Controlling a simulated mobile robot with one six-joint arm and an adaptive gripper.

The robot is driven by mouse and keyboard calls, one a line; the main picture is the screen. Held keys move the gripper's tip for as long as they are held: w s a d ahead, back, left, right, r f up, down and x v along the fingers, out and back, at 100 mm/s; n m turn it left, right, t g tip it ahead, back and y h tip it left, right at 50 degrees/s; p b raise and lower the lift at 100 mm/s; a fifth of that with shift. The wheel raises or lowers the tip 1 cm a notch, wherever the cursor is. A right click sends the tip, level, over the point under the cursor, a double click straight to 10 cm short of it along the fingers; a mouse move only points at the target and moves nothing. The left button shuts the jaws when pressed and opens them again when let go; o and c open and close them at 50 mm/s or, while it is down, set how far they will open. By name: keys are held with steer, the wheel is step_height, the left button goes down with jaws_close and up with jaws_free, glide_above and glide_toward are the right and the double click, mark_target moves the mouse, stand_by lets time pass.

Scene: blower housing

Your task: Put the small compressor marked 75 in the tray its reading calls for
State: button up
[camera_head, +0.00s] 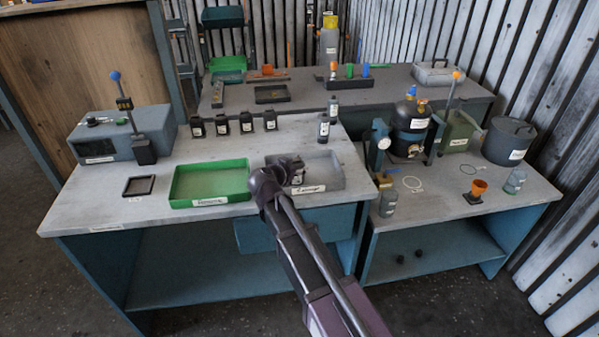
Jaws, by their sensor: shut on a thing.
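My gripper (287,172) is over the left part of a grey tray (330,172) with a white label on its front. It is shut on a small dark thing with a pale label (298,179), apparently a small compressor. The gripper hides much of it, and I cannot read its mark or tell whether it touches the tray floor. A green tray (210,183) with a front label stands to the left and looks empty. Several small black labelled units (222,126) stand in a row behind the green tray. The tray labels are too small to read.
A blue-grey box (98,142) with an upright lever device (143,140) stands at the left. A shallow black square dish (139,186) lies in front. Two grey bottles (323,127) stand behind the grey tray. The right bench holds a dark tank (411,118) and a lidded pot (509,141).

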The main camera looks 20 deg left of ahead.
steer(key=shift+f, duration=0.1)
stand_by(0.3)
steer(key=o, duration=1.2)
steer(key=shift+s+r, duration=0.25)
steer(key=shift+p+v, duration=2.35)
steer(key=shift+v, duration=3.35)
steer(key=shift+a+f, duration=0.1)
